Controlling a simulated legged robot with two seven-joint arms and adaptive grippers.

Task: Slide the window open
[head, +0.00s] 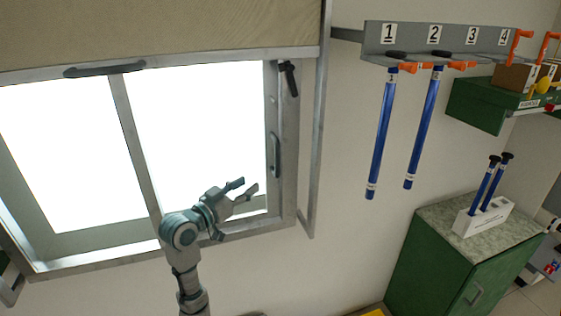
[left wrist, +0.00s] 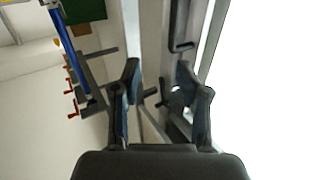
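The window (head: 131,100) has a metal frame, two bright panes and a middle bar, seen at the left of the head view. A dark vertical handle (head: 275,155) sits on its right frame; it also shows at the top of the left wrist view (left wrist: 181,25). A black lever (head: 289,78) is at the frame's upper right corner. My left gripper (head: 247,187) is open and empty in front of the lower right pane, below and left of the vertical handle. Its two spread fingers show in the left wrist view (left wrist: 160,85). My right gripper is not seen.
A beige blind (head: 160,30) with a dark handle (head: 104,69) covers the window's top. A numbered rack (head: 440,42) holds blue rods (head: 382,135) to the right. A green cabinet (head: 450,260) bears a white holder (head: 483,216) with two rods. The wall between is bare.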

